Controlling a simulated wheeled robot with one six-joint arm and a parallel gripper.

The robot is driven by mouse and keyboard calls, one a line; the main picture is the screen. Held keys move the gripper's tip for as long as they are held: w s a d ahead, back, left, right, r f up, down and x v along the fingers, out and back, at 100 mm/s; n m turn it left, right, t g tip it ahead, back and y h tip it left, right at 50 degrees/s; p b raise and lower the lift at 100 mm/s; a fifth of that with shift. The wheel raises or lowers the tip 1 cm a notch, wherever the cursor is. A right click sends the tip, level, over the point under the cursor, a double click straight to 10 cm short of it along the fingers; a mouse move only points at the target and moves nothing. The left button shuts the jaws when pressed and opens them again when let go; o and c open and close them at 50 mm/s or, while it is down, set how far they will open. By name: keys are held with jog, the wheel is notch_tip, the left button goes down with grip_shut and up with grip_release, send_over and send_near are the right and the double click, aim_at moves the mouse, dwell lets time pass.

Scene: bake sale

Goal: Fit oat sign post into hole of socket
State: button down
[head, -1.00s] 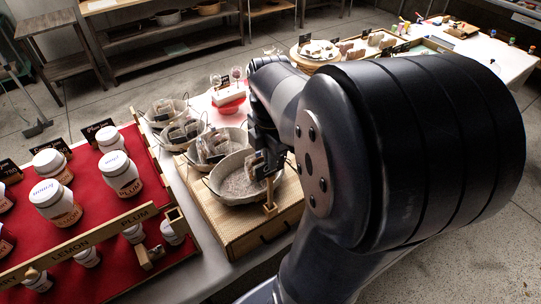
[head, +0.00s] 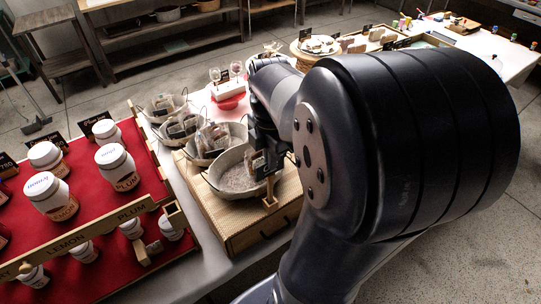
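A small black sign (head: 258,165) stands over the right side of the front round basket, with a pale wooden post (head: 270,188) below it. I take it for the oat sign; its lettering is too small to read. The post's lower end widens at the basket's right edge; I cannot tell whether this is a foot or the socket. My gripper (head: 270,150) is just above and right of the sign, dark and mostly hidden by my arm. Its fingers cannot be made out, nor whether they hold the sign. No socket hole is clearly visible.
The front basket (head: 225,199) sits on a woven wooden stand (head: 228,228). Other baskets (head: 165,104) with bags are behind it. Left, a red tray (head: 104,213) holds jars, with a wooden rail (head: 90,240) in front. My arm covers the right side.

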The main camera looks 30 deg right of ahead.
jog(key=shift+f, duration=0.15)
jog(key=c, duration=1.6)
grip_release()
jog(key=shift+o, duration=0.2)
notch_tip(320, 180, up, 11)
jog(key=shift+f, duration=0.15)
notch_tip(320, 180, down, 11)
jog(key=shift+r, duration=0.15)
jog(key=shift+r+p, duration=0.35)
jog(key=shift+r, duration=0.2)
